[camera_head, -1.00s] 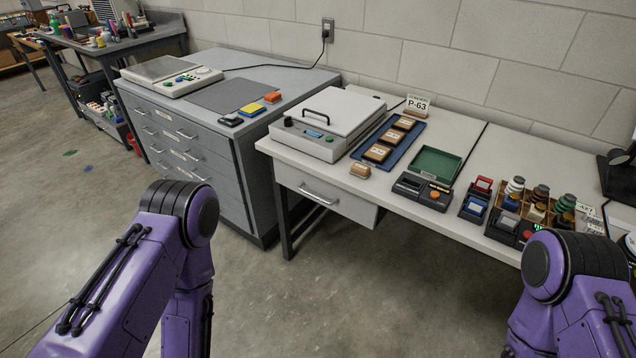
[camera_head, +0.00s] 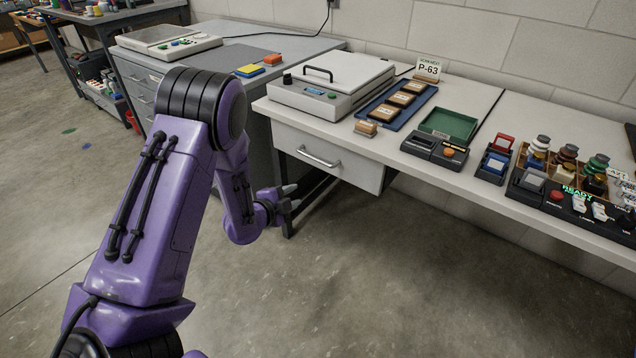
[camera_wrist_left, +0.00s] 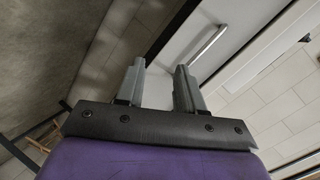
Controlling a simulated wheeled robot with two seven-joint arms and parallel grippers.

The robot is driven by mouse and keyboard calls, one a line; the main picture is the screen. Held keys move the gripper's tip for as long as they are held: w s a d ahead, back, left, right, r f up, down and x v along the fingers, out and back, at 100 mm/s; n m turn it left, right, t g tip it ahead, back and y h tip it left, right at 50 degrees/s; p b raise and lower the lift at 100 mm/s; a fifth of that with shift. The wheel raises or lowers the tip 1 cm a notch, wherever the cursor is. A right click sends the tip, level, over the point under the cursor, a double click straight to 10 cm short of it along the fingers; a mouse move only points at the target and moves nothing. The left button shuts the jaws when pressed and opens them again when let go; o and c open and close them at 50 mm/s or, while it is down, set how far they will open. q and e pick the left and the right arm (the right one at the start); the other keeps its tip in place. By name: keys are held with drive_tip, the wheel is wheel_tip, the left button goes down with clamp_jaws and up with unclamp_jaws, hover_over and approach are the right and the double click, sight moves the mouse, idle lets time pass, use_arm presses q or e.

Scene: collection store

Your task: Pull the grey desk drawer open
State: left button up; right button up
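The grey desk drawer (camera_head: 325,156) hangs under the left end of the white desk, and its front looks shut. Its bar handle (camera_head: 319,157) runs across the drawer front. In the left wrist view the handle (camera_wrist_left: 203,48) is a slanted metal bar beyond the fingertips, and the drawer front (camera_wrist_left: 190,36) lies behind it. My left gripper (camera_head: 296,197) is below and left of the handle, beside the desk leg. In the left wrist view the left gripper (camera_wrist_left: 158,72) has its two fingers apart with nothing between them. My right gripper is not in view.
The white desk (camera_head: 466,177) carries a lidded device (camera_head: 331,88), a blue tray (camera_head: 391,115), a green tray (camera_head: 449,123) and several small items near its front edge. A grey drawer cabinet (camera_head: 260,135) stands to the left. The floor in front of the desk is clear.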

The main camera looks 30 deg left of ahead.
sight(314, 159)
use_arm(q)
drive_tip(key=w+a+r+m+t+h+b, duration=0.1)
drive_tip(key=w+a+r+m+t, duration=0.1)
drive_tip(key=w+a+r+m, duration=0.25)
drive_tip(key=shift+m, duration=0.85)
drive_tip(key=w+d, duration=0.1)
drive_tip(key=w, duration=0.2)
drive_tip(key=w+f, duration=0.1)
drive_tip(key=w, duration=0.2)
drive_tip(key=w+d, duration=0.1)
drive_tip(key=w, duration=0.2)
drive_tip(key=shift+w+d+f+b, duration=0.1)
drive_tip(key=shift+d+f+b, duration=0.2)
drive_tip(key=shift+f+b, duration=0.1)
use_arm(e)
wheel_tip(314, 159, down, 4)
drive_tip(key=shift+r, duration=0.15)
use_arm(q)
drive_tip(key=shift+c, duration=0.3)
clamp_jaws()
